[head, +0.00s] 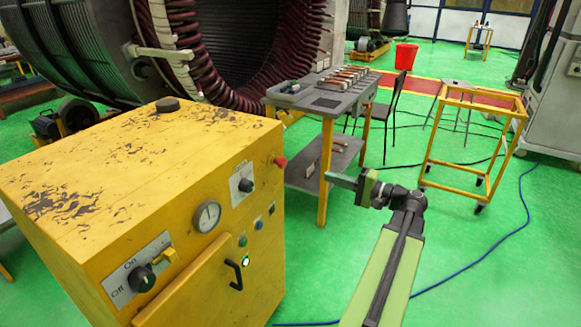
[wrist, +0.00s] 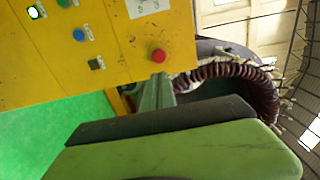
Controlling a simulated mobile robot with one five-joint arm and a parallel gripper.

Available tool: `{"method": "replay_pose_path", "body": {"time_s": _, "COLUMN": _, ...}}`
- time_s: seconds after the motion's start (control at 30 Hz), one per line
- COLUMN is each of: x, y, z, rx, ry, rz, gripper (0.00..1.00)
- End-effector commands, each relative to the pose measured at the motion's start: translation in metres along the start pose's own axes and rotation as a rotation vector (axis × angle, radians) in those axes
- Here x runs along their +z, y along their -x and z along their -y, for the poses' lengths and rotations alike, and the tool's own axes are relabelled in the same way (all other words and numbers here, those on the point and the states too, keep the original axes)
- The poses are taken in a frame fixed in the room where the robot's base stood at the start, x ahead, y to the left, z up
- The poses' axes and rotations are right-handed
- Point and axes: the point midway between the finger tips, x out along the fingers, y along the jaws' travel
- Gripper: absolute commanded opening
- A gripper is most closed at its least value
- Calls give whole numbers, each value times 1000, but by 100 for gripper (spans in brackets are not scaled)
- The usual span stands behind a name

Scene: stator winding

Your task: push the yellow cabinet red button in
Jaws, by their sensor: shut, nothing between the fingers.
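The yellow cabinet (head: 150,190) stands at the left in the head view, with its worn top and front panel showing. Its red button (head: 281,161) sticks out near the upper right edge of the front. In the wrist view the red button (wrist: 159,55) is on the yellow panel (wrist: 115,50), just above the tip of my gripper. My gripper (head: 341,181) is shut and empty, to the right of the button and a little lower in the head view, apart from it. The gripper also shows in the wrist view (wrist: 157,85), its tip pointing toward the panel.
A grey workbench (head: 312,102) with yellow legs stands behind my gripper. The large stator with dark red windings (head: 215,92) is behind the cabinet. A yellow cart frame (head: 470,150) stands at the right. A blue cable (head: 500,238) lies on the green floor.

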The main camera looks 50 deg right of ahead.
Motion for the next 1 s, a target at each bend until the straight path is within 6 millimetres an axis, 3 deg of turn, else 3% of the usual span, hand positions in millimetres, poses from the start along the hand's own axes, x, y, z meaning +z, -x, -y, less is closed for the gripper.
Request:
{"method": "replay_pose_path", "body": {"time_s": 0.27, "x": 0, "y": -14, "z": 0, "rx": 2, "ry": 0, "rz": 0, "gripper": 0}}
{"method": "replay_pose_path", "body": {"time_s": 0.7, "x": -1, "y": -106, "z": -1, "rx": 2, "ry": 0, "rz": 1, "gripper": 0}}
{"method": "replay_pose_path", "body": {"time_s": 1.0, "x": -2, "y": -137, "z": -1, "rx": 2, "ry": 0, "rz": -3, "gripper": 0}}
